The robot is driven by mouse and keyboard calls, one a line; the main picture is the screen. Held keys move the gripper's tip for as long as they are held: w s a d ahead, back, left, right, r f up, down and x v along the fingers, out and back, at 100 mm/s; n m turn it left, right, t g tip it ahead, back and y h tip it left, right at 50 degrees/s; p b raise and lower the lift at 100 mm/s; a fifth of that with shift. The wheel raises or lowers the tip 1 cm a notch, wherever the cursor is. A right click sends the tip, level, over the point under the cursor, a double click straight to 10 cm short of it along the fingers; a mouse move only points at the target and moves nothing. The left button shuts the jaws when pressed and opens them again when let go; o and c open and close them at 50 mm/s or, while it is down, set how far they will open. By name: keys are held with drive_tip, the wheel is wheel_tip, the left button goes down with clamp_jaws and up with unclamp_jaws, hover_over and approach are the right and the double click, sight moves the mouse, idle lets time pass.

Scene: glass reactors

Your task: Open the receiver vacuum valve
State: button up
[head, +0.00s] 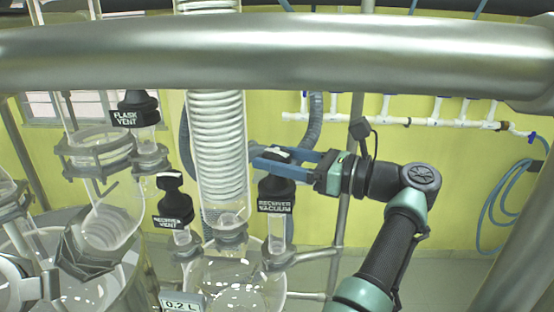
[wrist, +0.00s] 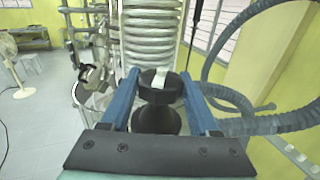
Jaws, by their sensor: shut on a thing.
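The receiver vacuum valve (head: 276,196) is a black knob with a white-lettered "RECEIVER VACUUM" label, on a glass neck of the receiver flask. My gripper (head: 272,160) comes in from the right, its blue fingers around the top of this knob. In the wrist view the black knob (wrist: 158,88), with a pale mark across its top, sits between the two blue fingers of my gripper (wrist: 160,85). The gripper is shut on the knob. The fingers hide part of the knob's top in the head view.
The receiver vent valve (head: 172,203) stands to the left, and the flask vent valve (head: 138,108) higher up. A glass coil condenser (head: 217,140) rises between them and my gripper. A thick metal rail (head: 280,52) crosses the top. A blue-grey hose (wrist: 265,122) runs at right.

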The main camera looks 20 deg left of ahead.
drive_tip(key=shift+g, duration=0.3)
drive_tip(key=shift+n+g+b, duration=0.3)
drive_tip(key=shift+b, duration=0.15)
drive_tip(key=shift+n+g+b, duration=0.3)
drive_tip(key=shift+g+b, duration=0.1)
drive_tip(key=shift+g, duration=0.3)
drive_tip(key=o, duration=1.1)
